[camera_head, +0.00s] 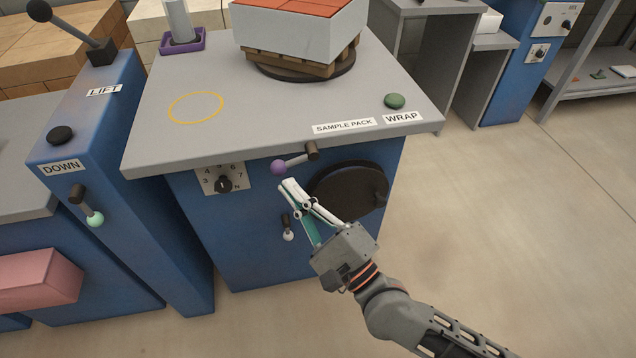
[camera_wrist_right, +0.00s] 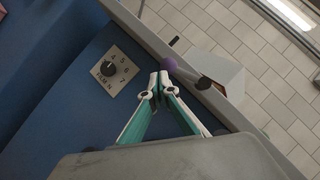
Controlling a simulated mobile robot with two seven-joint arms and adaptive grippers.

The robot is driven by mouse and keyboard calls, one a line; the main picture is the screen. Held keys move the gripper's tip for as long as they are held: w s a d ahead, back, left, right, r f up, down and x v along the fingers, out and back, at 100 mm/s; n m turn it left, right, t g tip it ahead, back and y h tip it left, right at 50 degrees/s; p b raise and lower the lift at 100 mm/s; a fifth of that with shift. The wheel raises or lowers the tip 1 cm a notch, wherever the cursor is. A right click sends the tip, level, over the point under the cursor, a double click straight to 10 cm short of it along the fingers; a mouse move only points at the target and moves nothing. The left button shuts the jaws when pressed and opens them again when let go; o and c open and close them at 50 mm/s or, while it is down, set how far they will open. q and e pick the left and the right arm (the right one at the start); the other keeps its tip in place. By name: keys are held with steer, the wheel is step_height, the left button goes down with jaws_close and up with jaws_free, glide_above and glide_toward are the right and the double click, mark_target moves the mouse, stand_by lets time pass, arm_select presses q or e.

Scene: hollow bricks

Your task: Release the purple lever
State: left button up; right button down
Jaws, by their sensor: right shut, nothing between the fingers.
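The purple lever (camera_head: 279,167) sticks out to the left from a dark pivot (camera_head: 312,150) on the front of the blue cabinet, just below the grey top. Its purple knob also shows in the right wrist view (camera_wrist_right: 171,64), just past my fingertips. My right gripper (camera_head: 289,184) is shut and empty, with its fingertips just below the knob. I cannot tell whether they touch it. In the right wrist view the fingertips (camera_wrist_right: 160,77) meet close to the knob. My left gripper is not in view.
A numbered dial (camera_head: 224,184), a white-knobbed lever (camera_head: 288,235) and a dark round disc (camera_head: 347,191) are on the cabinet front near the gripper. A green button (camera_head: 394,101) and a wrapped brick pack (camera_head: 300,35) are on top. A green-knobbed lever (camera_head: 95,219) stands left.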

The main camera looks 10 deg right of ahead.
steer(key=v, duration=1.1)
steer(key=shift+s, duration=0.1)
